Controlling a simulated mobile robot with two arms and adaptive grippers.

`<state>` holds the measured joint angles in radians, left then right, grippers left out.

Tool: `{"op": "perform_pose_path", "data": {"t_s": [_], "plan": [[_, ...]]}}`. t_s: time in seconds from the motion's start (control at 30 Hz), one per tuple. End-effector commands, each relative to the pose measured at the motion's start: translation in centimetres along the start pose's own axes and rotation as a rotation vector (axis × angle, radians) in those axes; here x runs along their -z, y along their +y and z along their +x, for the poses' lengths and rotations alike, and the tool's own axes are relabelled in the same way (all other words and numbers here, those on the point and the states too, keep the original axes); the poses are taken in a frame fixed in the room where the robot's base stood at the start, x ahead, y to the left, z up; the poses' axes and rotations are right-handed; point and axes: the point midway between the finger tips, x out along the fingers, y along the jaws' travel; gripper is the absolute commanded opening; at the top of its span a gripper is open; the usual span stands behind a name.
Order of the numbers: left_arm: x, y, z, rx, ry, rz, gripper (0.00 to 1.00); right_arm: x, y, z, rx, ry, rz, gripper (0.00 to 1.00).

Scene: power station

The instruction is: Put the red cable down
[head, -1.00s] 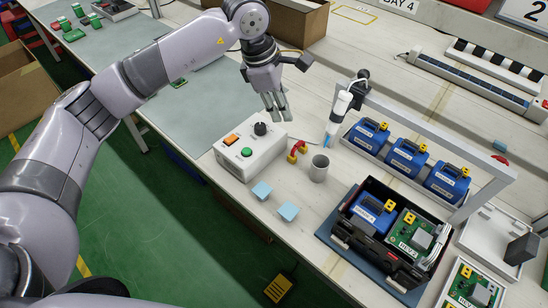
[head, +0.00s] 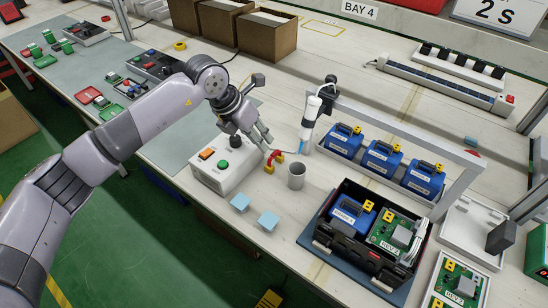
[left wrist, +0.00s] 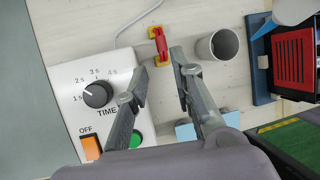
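The red cable (head: 275,158), a short red piece with yellow ends, lies on the bench between the white timer box (head: 222,168) and a grey cup (head: 296,175). In the left wrist view the red cable (left wrist: 159,43) is just past my fingertips. My left gripper (head: 264,141) points down close to the cable. In the left wrist view my left gripper (left wrist: 160,66) has its two fingers apart, with nothing held between them. Its exact height above the bench is hard to tell. My right gripper is in neither view.
A black case (head: 339,237) with a blue battery and green board stands to the right. A white pen-like tool (head: 311,120) hangs behind the cup. Cardboard boxes (head: 262,36) stand at the back.

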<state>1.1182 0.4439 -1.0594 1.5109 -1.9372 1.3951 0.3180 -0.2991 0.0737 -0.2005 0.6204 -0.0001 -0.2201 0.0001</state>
Motion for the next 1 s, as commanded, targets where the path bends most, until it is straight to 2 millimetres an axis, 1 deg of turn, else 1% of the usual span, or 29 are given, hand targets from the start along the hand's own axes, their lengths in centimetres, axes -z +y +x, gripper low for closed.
{"op": "perform_pose_path", "data": {"t_s": [0.03,0.1,0.37,0.5,0.6,0.7,0.93,1.0], "plan": [[0.0,-0.1,0.8,0.001,0.001,0.0,0.23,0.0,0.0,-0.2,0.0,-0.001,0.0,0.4],[0.0,-0.1,1.7,0.001,0.001,0.0,0.23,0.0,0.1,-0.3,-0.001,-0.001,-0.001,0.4],[0.0,-0.2,3.6,0.001,0.002,0.001,0.23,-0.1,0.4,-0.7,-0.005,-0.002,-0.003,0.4],[-0.1,-0.5,5.8,0.002,0.003,0.0,0.23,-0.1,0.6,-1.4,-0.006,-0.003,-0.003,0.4],[0.0,-0.4,7.1,0.0,0.001,0.001,0.23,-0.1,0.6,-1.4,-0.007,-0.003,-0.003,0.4],[-0.1,-0.3,7.8,-0.001,-0.001,0.001,0.23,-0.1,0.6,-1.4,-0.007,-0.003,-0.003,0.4],[-0.1,-0.3,7.9,-0.001,-0.001,0.002,0.23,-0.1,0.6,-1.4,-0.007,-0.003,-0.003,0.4],[-0.1,-0.3,7.8,-0.001,-0.001,0.002,0.19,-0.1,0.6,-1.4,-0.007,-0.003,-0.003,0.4]]}}
